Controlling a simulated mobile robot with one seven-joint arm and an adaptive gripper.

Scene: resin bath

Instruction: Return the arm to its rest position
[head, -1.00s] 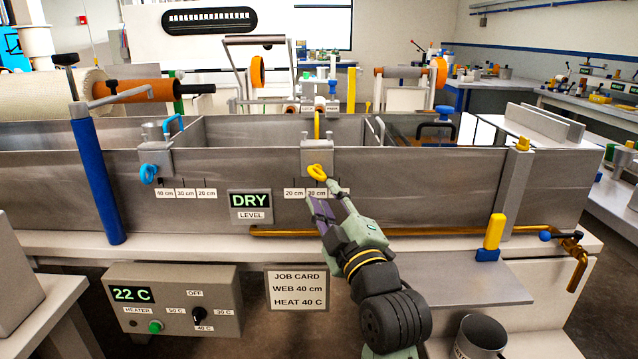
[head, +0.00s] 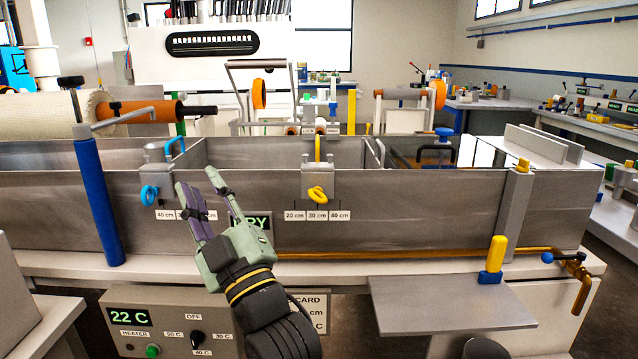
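My gripper (head: 198,182) is raised in front of the steel bath wall, left of centre in the head view. Its two fingers stand apart with nothing between them, so it is open and empty. It overlaps the DRY level sign (head: 262,221) and part of the left scale.
A heater box (head: 165,325) reads 22 C. My arm partly covers the job card (head: 312,308).

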